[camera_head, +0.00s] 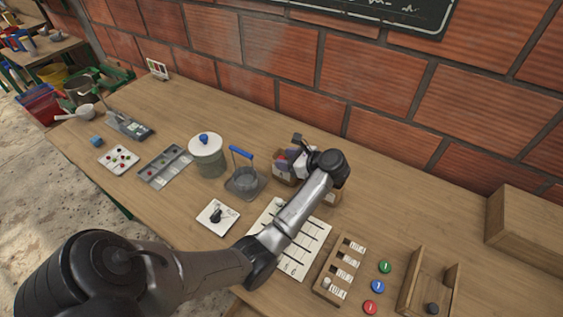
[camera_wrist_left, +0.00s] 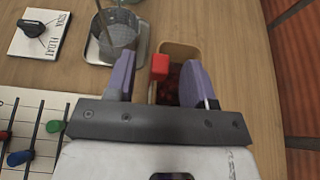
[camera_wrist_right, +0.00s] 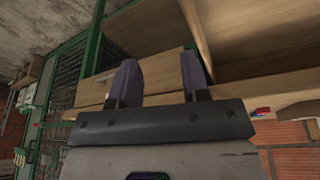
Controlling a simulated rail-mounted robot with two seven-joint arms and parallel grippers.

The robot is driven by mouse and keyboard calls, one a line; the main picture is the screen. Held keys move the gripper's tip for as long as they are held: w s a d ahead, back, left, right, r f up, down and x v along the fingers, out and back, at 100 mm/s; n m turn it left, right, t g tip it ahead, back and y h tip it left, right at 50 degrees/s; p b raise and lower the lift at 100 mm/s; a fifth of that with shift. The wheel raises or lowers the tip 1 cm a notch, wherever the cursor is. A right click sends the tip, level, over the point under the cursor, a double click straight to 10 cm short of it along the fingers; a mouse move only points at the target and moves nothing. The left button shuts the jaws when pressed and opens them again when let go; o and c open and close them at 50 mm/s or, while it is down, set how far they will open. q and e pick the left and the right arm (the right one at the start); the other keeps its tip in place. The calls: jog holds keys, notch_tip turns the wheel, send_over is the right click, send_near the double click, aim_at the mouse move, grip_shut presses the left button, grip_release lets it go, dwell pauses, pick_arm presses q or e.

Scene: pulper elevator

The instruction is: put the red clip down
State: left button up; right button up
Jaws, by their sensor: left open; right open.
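In the left wrist view a small red clip (camera_wrist_left: 159,66) shows between the fingers of my left gripper (camera_wrist_left: 155,80). The fingers are spread, with visible gaps to either side of the clip. The clip is at the wall of a small wooden box (camera_wrist_left: 180,48) with dark red contents; whether it rests on the rim I cannot tell. In the head view my left gripper (camera_head: 293,158) is over this box and my arm hides most of it. My right gripper (camera_wrist_right: 158,80) is open and empty in the right wrist view, away from the clip.
Left of the box stand a metal tray (camera_head: 236,191) with a mesh cup and a lidded pot (camera_head: 208,162). A white dial card (camera_head: 217,217) and a lined board (camera_head: 312,254) lie nearer. A slotted wooden rack (camera_head: 340,268) stands right. The table between box and wall is clear.

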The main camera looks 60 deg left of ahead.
pick_arm(q)
jog(key=shift+x, duration=1.1)
grip_shut()
